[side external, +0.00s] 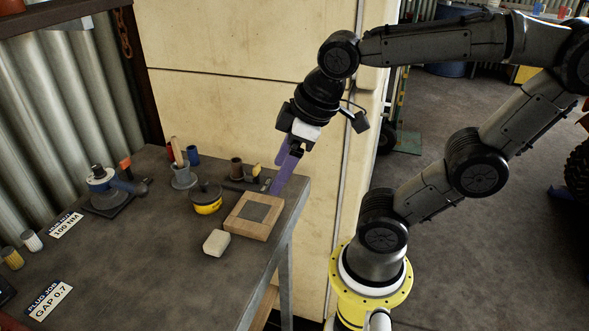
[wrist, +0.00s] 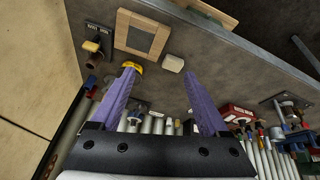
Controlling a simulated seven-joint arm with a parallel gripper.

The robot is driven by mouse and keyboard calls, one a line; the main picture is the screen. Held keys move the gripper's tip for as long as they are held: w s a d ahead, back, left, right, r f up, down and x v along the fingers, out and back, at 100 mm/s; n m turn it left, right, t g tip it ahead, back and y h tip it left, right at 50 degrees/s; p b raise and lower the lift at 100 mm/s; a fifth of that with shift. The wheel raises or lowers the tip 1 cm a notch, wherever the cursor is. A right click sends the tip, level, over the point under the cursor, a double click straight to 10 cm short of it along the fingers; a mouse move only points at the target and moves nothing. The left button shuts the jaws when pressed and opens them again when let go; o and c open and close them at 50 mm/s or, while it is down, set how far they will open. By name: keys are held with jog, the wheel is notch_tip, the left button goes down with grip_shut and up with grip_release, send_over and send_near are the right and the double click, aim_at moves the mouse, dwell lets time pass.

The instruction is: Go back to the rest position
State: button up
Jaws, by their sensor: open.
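My gripper (side external: 287,165) has long purple fingers and hangs above the far right part of the grey workbench (side external: 150,265). In the wrist view my gripper (wrist: 160,72) shows its two fingers spread apart with nothing held between them. A square wooden frame with a grey centre (side external: 253,216) lies on the bench below and to the left of the fingers. The wooden frame also shows in the wrist view (wrist: 123,36). A pale block (side external: 216,242) lies beside it, and shows just ahead of the fingers in the wrist view (wrist: 173,63).
A yellow and black round tin (side external: 207,203), a grey cup with a wooden handle (side external: 183,176) and a dark cylinder (side external: 236,168) stand near the frame. A blue-grey device (side external: 103,188) and label cards (side external: 50,299) are farther left. A pale wall (side external: 225,100) rises behind.

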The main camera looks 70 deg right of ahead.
jog(key=m, duration=0.1)
jog(key=s+m, duration=0.1)
jog(key=s+m+t, duration=0.1)
jog(key=shift+s+d+f, duration=0.2)
jog(key=shift+d+f, duration=0.15)
jog(key=shift+f, duration=0.05)
